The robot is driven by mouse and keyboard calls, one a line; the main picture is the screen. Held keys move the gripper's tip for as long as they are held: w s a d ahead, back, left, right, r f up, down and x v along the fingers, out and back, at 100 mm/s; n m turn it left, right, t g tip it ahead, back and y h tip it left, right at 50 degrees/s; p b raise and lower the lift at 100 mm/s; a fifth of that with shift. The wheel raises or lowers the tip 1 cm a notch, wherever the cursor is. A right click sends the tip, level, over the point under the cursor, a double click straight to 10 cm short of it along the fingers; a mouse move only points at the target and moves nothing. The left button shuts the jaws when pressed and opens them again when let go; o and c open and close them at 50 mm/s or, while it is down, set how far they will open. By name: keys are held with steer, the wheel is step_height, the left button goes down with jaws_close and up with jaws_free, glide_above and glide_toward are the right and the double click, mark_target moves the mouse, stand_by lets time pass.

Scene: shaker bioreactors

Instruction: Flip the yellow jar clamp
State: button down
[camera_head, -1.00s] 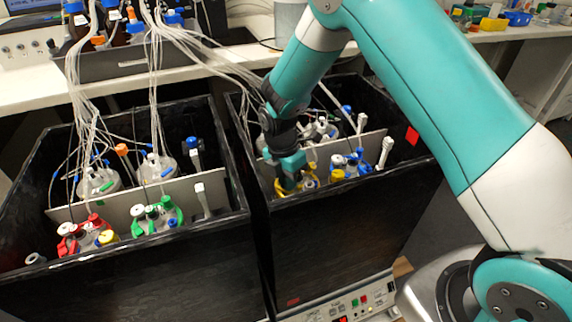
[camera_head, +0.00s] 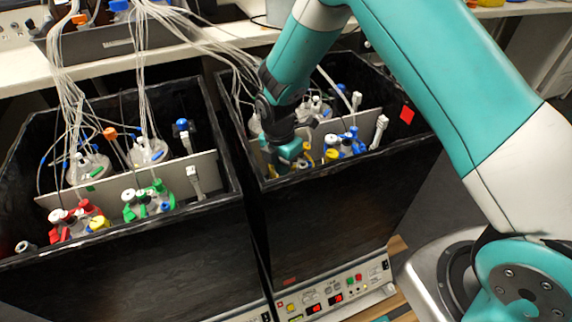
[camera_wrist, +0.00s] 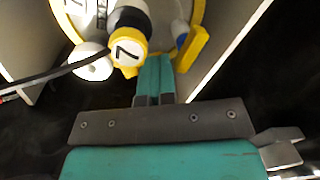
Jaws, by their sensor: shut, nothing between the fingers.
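The yellow jar clamp shows in the wrist view as a yellow ring around a jar top, with a raised yellow lever (camera_wrist: 192,48) on its right side. In the head view only small bits of yellow (camera_head: 305,152) show beside my gripper, and the rest is hidden behind it. My gripper (camera_wrist: 154,62) is shut and empty. Its teal fingertips are at the ring's near edge, just left of the lever. I cannot tell whether they touch it. In the head view my gripper (camera_head: 282,168) points down into the right black box, at its front left.
The right black box (camera_head: 320,215) has high walls and an inner divider (camera_head: 362,120). A blue-clamped jar (camera_head: 345,143) stands right of the yellow one. The left box (camera_head: 130,265) holds red-clamped (camera_head: 75,222) and green-clamped (camera_head: 148,202) jars. Loose tubes (camera_head: 200,45) hang behind.

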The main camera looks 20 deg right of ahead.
steer(key=shift+w+a, duration=0.1)
steer(key=shift+w+a+r, duration=0.25)
steer(key=shift+w+a, duration=0.1)
steer(key=shift+w, duration=0.2)
step_height(320, 180, up, 14)
steer(key=s+d+p, duration=0.1)
steer(key=s+p, duration=0.1)
steer(key=p, duration=0.1)
steer(key=shift+d, duration=0.15)
steer(key=shift+s+f, duration=0.1)
